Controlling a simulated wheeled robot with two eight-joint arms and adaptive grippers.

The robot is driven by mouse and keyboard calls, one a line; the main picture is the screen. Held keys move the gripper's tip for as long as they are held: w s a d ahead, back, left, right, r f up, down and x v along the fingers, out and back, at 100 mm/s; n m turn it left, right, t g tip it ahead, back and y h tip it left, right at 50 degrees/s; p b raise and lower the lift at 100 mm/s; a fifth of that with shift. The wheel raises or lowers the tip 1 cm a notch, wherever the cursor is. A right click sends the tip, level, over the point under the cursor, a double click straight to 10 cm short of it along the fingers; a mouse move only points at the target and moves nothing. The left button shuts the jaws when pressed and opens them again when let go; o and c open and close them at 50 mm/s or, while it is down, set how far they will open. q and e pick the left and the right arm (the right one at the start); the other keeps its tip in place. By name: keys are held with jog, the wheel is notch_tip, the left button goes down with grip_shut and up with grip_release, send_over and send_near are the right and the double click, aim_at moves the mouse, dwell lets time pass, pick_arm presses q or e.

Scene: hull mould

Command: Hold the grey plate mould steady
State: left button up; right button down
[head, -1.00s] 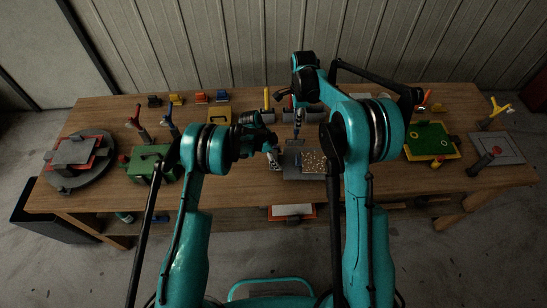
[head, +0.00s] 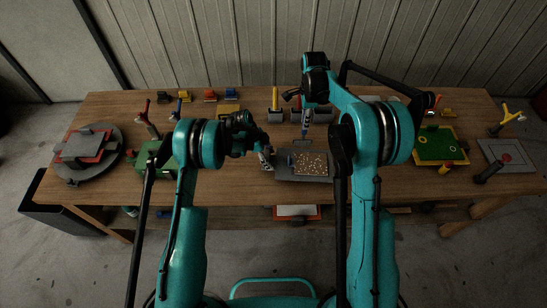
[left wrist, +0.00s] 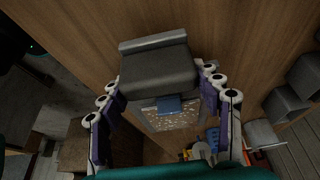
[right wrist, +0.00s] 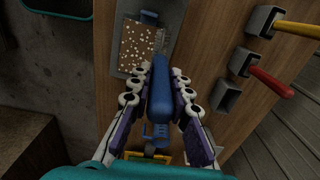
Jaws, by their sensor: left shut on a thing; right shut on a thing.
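The grey plate mould (head: 290,178) lies on the table in front of me, with a speckled patch (head: 312,163) on top. My left gripper (head: 266,160) is at its left end. In the left wrist view the fingers stand on both sides of a grey block (left wrist: 158,70), with the speckled surface beyond it. My right gripper (head: 306,114) is above and behind the mould, shut on a blue-handled tool (right wrist: 160,98). A small blue piece (right wrist: 149,16) shows at the mould's edge.
A green box (head: 150,155) and a round grey stand (head: 75,172) with a red and grey mould are at left. A green tray (head: 436,145) and a grey plate (head: 505,153) are at right. Small coloured blocks and holders line the back. Bare wood lies in front of the mould.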

pick_arm(q)
jog(key=shift+a, duration=4.65)
jog(key=shift+f, duration=0.1)
jog(key=shift+a+f, duration=0.4)
jog(key=shift+f, duration=0.3)
jog(key=shift+a+f, duration=0.4)
jog(key=shift+f, duration=0.25)
jog(key=o, duration=1.7)
jog(key=shift+o, duration=0.2)
jog(key=c, duration=0.9)
